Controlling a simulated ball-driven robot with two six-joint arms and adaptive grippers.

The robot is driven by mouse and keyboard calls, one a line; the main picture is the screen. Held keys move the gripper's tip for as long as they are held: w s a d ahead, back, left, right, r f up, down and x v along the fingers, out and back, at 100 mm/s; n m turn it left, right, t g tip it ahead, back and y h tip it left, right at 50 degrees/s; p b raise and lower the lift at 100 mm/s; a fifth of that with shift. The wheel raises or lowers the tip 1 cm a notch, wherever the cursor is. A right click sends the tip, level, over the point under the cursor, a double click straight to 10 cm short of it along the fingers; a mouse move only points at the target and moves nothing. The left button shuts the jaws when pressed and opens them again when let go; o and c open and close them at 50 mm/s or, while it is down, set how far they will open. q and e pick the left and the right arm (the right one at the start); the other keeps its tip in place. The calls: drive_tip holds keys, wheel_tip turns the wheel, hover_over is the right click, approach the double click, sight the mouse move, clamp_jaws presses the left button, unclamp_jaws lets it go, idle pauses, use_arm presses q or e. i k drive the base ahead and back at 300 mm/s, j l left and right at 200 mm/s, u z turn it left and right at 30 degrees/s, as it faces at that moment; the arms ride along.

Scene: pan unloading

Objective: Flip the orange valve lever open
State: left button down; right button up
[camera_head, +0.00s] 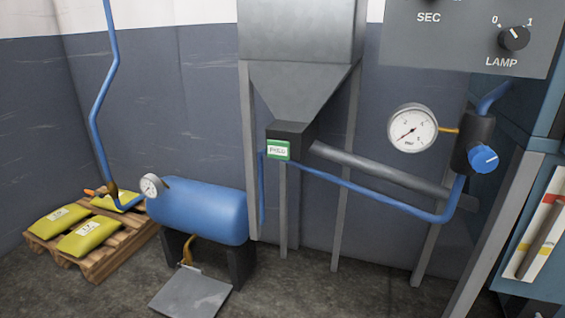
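A small orange lever (90,192) sits at the left, on a brass-coloured valve (112,188) at the lower end of the blue pipe (94,125). It appears to point left, away from the valve, but it is too small to tell its exact angle. The blue pipe runs past the valve towards a blue tank (198,212) that carries a round gauge (151,186). Neither of my grippers is in view.
Yellow sacks (90,236) lie on a wooden pallet (105,262) below the valve. A grey plate (190,296) lies before the tank. A hopper (300,85) on legs stands mid-view. A pressure gauge (412,128), blue knob (483,159) and control panel (460,45) are right.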

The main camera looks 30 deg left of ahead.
sight(101, 195)
drive_tip(key=u, duration=1.45)
